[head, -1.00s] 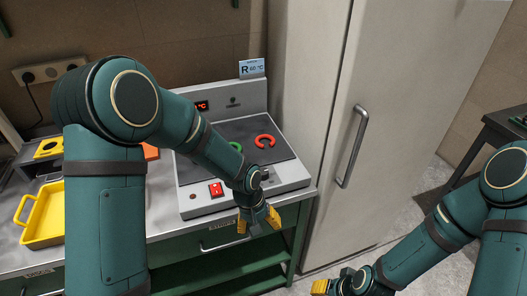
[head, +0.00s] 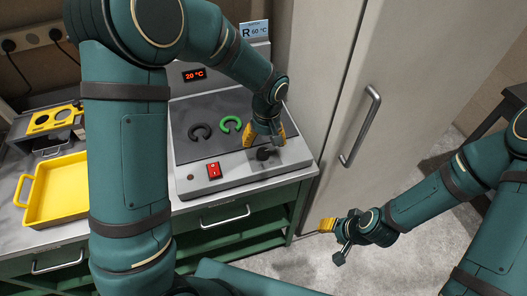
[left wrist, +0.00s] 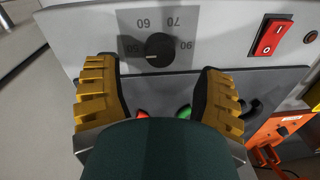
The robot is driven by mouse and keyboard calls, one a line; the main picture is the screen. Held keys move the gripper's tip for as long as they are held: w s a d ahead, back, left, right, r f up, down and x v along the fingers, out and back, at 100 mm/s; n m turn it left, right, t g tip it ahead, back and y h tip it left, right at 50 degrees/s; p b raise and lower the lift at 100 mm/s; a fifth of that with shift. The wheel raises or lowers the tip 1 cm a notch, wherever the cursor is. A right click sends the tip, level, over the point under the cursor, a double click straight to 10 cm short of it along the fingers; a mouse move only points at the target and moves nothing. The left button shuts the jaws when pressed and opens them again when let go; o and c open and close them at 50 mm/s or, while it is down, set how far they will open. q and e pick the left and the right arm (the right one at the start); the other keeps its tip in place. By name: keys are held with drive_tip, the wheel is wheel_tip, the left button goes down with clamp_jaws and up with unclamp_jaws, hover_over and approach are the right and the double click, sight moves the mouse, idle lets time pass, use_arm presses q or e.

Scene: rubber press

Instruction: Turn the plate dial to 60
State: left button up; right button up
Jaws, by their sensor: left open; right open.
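The plate dial (head: 264,154) is a small black knob on the front panel of the grey press (head: 243,178). In the left wrist view the dial (left wrist: 158,46) sits on a grey patch with printed numbers around it. A pale pointer mark shows on it; I cannot read its setting surely. My left gripper (head: 264,139) is over the dial, fingers open on either side and apart from it. The fingers also frame the dial in the left wrist view (left wrist: 157,70). My right gripper (head: 336,234) is open and empty, right of the bench.
A display (head: 194,74) reads 20 °C; a sign (head: 254,31) reads R 60 °C. A red switch (head: 213,171) is left of the dial. Black (head: 200,132) and green (head: 231,123) rings lie on the plate. A yellow tray (head: 55,190) is left; a tall cabinet (head: 335,90) is right.

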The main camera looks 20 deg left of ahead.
sight(263, 152)
use_arm(q)
drive_tip(key=shift+a+f, duration=0.15)
drive_tip(key=shift+f, duration=2.45)
clamp_jaws()
